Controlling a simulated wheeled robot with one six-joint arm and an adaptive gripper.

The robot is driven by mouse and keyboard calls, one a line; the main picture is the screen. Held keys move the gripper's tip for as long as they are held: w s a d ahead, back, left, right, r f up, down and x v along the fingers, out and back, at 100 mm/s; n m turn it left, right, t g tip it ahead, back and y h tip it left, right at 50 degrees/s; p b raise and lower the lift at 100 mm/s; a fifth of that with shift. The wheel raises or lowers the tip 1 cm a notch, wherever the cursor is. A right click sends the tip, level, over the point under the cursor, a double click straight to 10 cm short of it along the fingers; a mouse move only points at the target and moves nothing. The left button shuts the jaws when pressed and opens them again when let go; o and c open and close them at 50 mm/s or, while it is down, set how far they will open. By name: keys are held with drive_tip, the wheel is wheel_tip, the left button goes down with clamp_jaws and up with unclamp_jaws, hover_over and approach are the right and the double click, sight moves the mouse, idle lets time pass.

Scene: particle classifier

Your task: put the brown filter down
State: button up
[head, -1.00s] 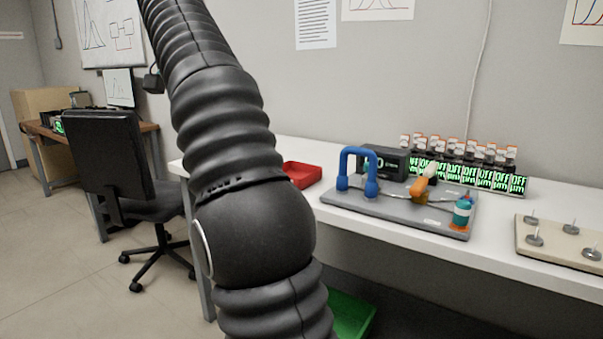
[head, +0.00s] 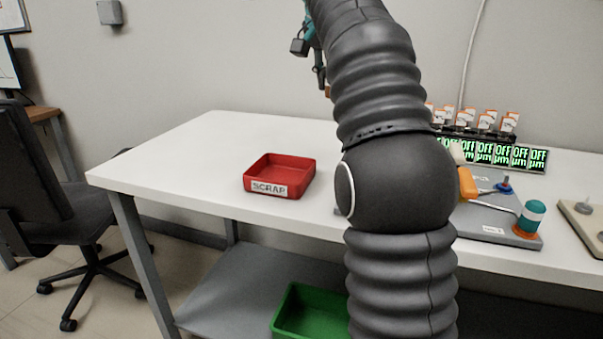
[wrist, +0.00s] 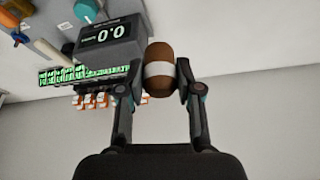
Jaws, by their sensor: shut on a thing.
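The brown filter (wrist: 159,70) is a brown cylinder with a white band. In the wrist view it sits between the two fingers of my gripper (wrist: 160,88), which is shut on it. In the head view my gripper (head: 320,75) is partly seen at the top, beside my arm, raised above the table against the wall. The filter is mostly hidden there.
A red bin marked SCRAP (head: 279,178) stands on the white table (head: 190,150), with clear tabletop around it. A green bin (head: 308,312) is on the shelf below. A grey apparatus board (head: 500,228), displays (head: 498,153) and several orange-white vials are at the right.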

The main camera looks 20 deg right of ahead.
wheel_tip(320, 180, down, 7)
drive_tip(key=b, duration=0.2)
drive_tip(key=shift+d, duration=0.3)
drive_tip(key=shift+a+f+b, duration=0.15)
drive_tip(key=shift+f+b, duration=0.1)
drive_tip(key=shift+b, duration=0.05)
clamp_jaws()
drive_tip(key=b, duration=0.2)
hover_over(284, 178)
drive_tip(key=s+a, duration=0.1)
wheel_tip(284, 178, down, 7)
drive_tip(key=shift+r, duration=0.15)
drive_tip(key=shift+f+b, duration=0.4)
drive_tip(key=shift+f, duration=1.55)
drive_tip(key=shift+f, duration=0.15)
drive_tip(key=o, duration=1.2)
unclamp_jaws()
drive_tip(key=shift+c, duration=0.2)
